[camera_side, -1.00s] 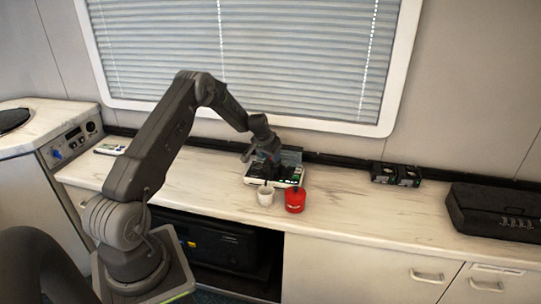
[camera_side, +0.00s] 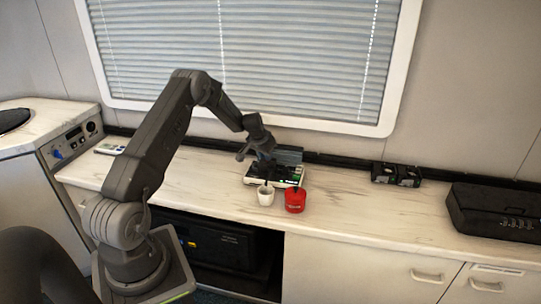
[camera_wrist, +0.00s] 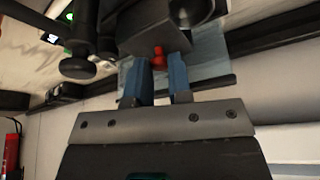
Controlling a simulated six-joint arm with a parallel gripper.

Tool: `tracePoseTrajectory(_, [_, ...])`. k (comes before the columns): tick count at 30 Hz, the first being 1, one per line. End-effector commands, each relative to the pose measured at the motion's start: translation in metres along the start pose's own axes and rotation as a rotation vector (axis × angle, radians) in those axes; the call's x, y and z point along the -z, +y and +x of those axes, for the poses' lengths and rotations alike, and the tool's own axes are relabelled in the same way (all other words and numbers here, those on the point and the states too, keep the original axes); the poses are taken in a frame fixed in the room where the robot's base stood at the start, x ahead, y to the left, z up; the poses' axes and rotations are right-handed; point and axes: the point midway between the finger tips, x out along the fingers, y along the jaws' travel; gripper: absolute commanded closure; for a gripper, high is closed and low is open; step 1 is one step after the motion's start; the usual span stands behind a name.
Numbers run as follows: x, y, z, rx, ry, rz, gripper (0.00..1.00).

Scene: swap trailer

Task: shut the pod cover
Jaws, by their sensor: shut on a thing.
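The pod (camera_side: 290,183) is a low pale case with a dark top on the counter, beside the window wall. A grey, see-through panel that looks like its cover (camera_side: 288,155) stands raised at its back. A bluish clear panel (camera_wrist: 212,62) shows behind the fingers in the wrist view. My gripper (camera_side: 264,160) is over the pod, in front of the raised panel. In the wrist view its blue fingers (camera_wrist: 162,72) are close together with a small red piece (camera_wrist: 159,56) between their tips. Whether this piece belongs to the cover cannot be told.
A white cup (camera_side: 265,197) and a red canister (camera_side: 295,202) stand just in front of the pod.

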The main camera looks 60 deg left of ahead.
Motion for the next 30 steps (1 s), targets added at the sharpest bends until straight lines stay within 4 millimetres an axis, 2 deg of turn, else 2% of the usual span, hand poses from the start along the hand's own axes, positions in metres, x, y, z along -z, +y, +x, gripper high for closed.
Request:
tracePoseTrajectory(3, [-0.009,-0.024,-0.004,0.001,0.0,-0.006,1.0])
tracePoseTrajectory(6, [-0.013,-0.034,-0.006,0.001,0.001,-0.003,1.0])
tracePoseTrajectory(16, [-0.014,-0.039,-0.006,0.003,0.001,-0.001,1.0])
tracePoseTrajectory(17, [-0.014,-0.039,-0.006,0.003,0.001,-0.002,0.78])
tracePoseTrajectory(21, [-0.014,-0.038,-0.006,0.003,0.001,-0.002,0.65])
tracePoseTrajectory(24, [-0.014,-0.038,-0.006,0.002,0.001,-0.001,0.55])
tracePoseTrajectory(30, [-0.014,-0.037,-0.006,0.001,0.0,-0.001,0.55])
